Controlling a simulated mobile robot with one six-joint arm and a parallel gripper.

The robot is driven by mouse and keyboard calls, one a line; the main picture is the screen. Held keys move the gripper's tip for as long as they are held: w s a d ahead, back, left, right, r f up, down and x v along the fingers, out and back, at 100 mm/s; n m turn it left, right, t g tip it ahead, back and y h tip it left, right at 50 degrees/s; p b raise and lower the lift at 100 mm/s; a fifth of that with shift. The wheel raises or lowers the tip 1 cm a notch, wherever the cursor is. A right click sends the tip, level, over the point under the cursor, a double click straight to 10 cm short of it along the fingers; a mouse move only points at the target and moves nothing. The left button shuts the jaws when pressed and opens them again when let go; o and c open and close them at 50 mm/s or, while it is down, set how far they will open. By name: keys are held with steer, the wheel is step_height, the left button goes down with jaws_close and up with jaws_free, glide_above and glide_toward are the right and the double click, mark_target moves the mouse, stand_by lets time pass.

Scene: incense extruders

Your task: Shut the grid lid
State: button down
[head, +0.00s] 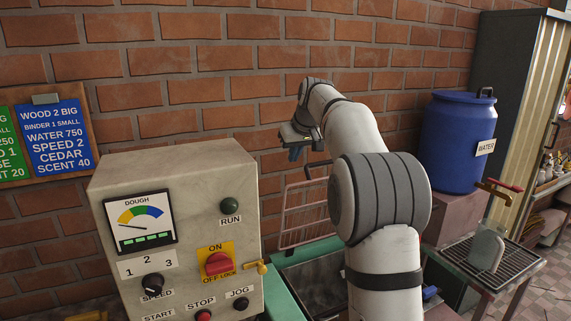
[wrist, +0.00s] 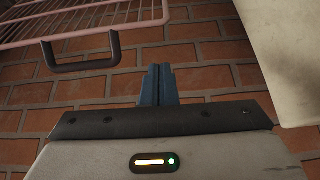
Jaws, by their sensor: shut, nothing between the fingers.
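The grid lid (head: 303,212) is a pinkish wire grid standing raised, near upright, at the back of the dark trough (head: 318,284). In the wrist view the grid lid (wrist: 80,18) fills the upper left, with its dark handle (wrist: 82,56) at its edge. My gripper (head: 294,153) is up near the brick wall, above and slightly left of the lid's top edge in the head view. In the wrist view the blue fingers of my gripper (wrist: 159,84) are together and empty, to the right of the handle and apart from it. My arm hides the lid's right part.
A control box (head: 180,230) with dial and switches stands to the left of the trough. A blue water barrel (head: 457,142) stands on a block at right. A drain rack (head: 505,262) with a jug (head: 486,249) is at far right. The brick wall is close behind.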

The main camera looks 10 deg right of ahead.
mark_target(291, 185)
steer(key=x, duration=0.3)
steer(key=p+x, duration=0.1)
steer(key=x, duration=0.2)
steer(key=p+x, duration=0.1)
steer(key=x, duration=0.1)
steer(key=shift+d+f, duration=0.3)
steer(key=shift+f, duration=0.2)
steer(key=shift+s+d+f, duration=0.1)
steer(key=shift+s+f, duration=0.1)
steer(key=shift+f, duration=0.1)
steer(key=shift+s, duration=0.15)
